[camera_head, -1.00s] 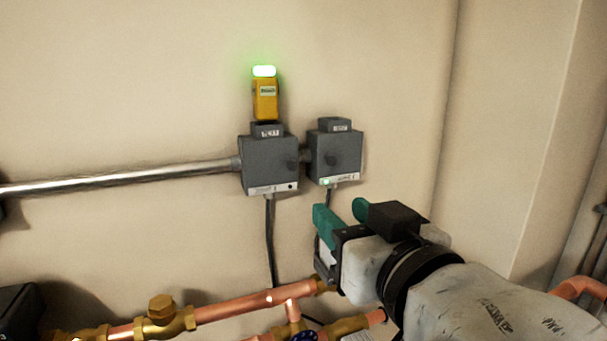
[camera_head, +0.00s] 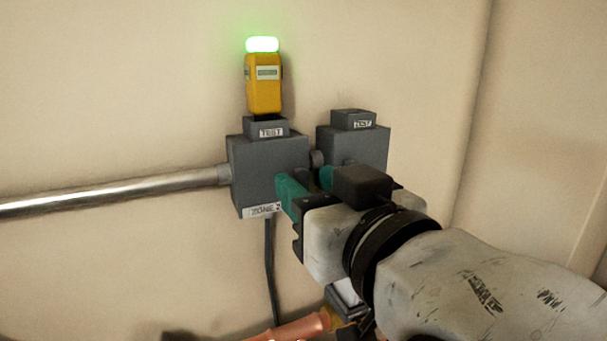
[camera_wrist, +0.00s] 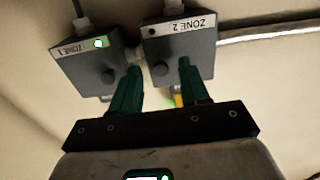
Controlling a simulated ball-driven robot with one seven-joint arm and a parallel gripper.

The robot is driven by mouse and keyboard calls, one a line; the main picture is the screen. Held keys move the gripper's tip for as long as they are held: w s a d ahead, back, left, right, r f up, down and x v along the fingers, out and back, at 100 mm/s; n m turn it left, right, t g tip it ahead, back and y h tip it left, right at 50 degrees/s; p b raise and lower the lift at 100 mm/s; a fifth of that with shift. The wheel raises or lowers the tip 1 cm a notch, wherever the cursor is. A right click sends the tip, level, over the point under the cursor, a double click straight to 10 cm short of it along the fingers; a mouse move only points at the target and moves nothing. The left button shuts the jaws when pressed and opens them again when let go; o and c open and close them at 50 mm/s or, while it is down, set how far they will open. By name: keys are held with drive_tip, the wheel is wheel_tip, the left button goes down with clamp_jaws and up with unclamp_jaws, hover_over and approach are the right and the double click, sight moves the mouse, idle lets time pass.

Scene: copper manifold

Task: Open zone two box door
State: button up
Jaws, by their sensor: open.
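The zone two box (camera_head: 262,160) is a grey box on the wall, with a "ZONE 2" label at its lower edge. Its front looks closed. In the wrist view, which looks turned over, the box (camera_wrist: 200,58) is at the right, and its round dark knob (camera_wrist: 160,72) shows between my finger lines. My gripper (camera_head: 306,183) is open and empty, with two green fingers. Its left finger overlaps the box's lower right front in the head view and hides the knob there. The fingertips (camera_wrist: 159,70) look close to the box; I cannot tell whether they touch.
The zone one box (camera_wrist: 88,62), with a green light and knob, is beside it, partly behind my gripper in the head view. A yellow tester (camera_head: 264,85) with a lit green top stands on the zone two box. A metal conduit (camera_head: 110,190) runs left; copper pipe (camera_head: 290,330) lies below.

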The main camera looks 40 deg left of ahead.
drive_tip(key=shift+a, duration=0.2)
drive_tip(key=shift+w, duration=0.1)
clamp_jaws()
idle(0.5)
